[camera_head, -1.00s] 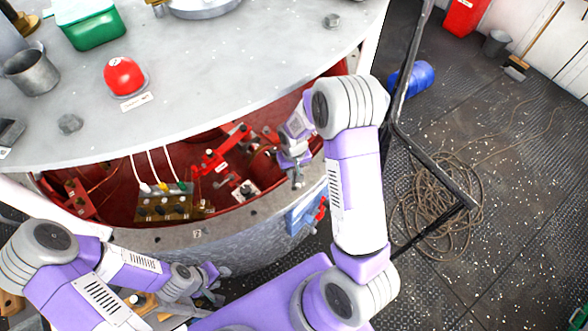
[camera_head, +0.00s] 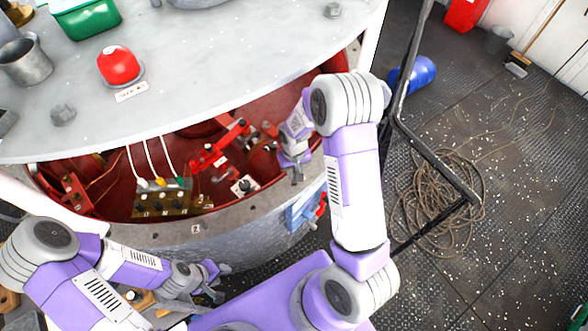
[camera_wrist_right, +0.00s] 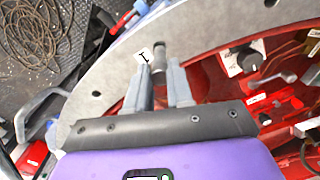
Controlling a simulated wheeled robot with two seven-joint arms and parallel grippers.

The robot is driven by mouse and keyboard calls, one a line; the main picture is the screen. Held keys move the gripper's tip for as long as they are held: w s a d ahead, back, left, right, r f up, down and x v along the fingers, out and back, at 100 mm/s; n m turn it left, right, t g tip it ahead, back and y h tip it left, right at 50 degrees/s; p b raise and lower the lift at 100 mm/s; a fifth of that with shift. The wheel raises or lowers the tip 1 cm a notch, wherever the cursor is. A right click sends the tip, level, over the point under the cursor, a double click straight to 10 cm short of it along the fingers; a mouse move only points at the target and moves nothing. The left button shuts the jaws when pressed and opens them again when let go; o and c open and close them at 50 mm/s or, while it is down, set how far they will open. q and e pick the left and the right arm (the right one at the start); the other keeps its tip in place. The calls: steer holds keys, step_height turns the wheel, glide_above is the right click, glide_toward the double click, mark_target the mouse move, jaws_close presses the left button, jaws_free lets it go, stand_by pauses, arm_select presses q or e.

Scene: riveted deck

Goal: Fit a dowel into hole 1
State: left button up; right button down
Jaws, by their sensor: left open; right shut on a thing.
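My right gripper (camera_head: 297,176) is shut on a grey dowel (camera_wrist_right: 160,58) over the grey rim (camera_wrist_right: 205,30) of the drum. In the right wrist view its two fingers (camera_wrist_right: 160,82) close around the dowel. A white tag marked 1 (camera_wrist_right: 144,56) lies on the rim beside the dowel's left side. Hole 1 itself is hidden there, and I cannot tell how deep the dowel sits. A tag marked 2 (camera_head: 196,229) is on the front rim. My left gripper (camera_head: 218,284) is open and empty, low in front of the drum.
Inside the red drum are a terminal block with wires (camera_head: 160,200) and a red lever (camera_head: 218,145). The grey tabletop (camera_head: 230,70) overhangs it and bears a red button (camera_head: 119,65) and a green box (camera_head: 86,18). A black rail (camera_head: 432,155) and coiled rope (camera_head: 432,205) are at right.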

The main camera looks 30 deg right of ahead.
steer(key=shift+f+b, duration=1.55)
steer(key=shift+f, duration=0.2)
stand_by(1.0)
steer(key=c, duration=0.9)
jaws_free()
step_height(320, 180, up, 8)
steer(key=shift+f, duration=0.2)
